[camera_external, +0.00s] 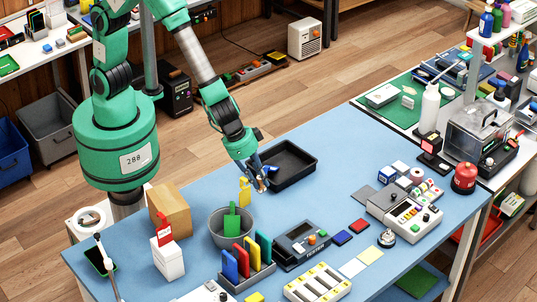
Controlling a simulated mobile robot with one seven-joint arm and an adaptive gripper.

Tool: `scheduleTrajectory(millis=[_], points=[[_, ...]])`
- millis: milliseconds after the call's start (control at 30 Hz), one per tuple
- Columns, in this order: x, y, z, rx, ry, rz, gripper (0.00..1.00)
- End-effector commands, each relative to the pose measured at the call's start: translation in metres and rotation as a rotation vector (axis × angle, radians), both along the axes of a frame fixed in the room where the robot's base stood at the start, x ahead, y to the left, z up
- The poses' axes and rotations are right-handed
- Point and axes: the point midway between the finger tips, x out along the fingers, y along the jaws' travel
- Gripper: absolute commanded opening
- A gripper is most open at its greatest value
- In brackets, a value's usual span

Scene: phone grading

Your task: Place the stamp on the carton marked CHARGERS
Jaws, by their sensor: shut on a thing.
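My gripper (262,184) hangs above the left-middle of the blue table, pointing down, in front of the black tray. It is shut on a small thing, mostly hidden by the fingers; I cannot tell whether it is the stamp. A brown carton (175,214) stands at the table's left side, and a white carton (169,262) with a red card (164,231) stands in front of it. Both are left of my gripper and apart from it. No CHARGERS lettering is readable on either at this size.
A grey pot (231,240) with a green piece in it stands between the cartons and my gripper. A yellow piece (245,190) shows beside the gripper. The black tray (291,161) lies behind. A rack of coloured cards (250,262) and several devices fill the front.

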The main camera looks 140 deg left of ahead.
Motion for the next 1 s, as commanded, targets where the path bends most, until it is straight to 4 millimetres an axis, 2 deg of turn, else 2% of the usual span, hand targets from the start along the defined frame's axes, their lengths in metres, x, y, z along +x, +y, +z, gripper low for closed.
scheduleTrajectory(millis=[33, 100, 500, 700, 1000], points=[[-0.006, -0.018, 0.007, 0.001, -0.001, -0.008, 0.02], [-0.016, -0.037, 0.013, 0.0, 0.0, -0.007, 0.02], [-0.084, -0.136, 0.042, -0.006, -0.001, -0.006, 0.01], [-0.126, -0.176, 0.055, -0.01, -0.001, -0.005, 0.01], [-0.196, -0.221, 0.071, -0.013, 0.0, -0.004, 0.01]])
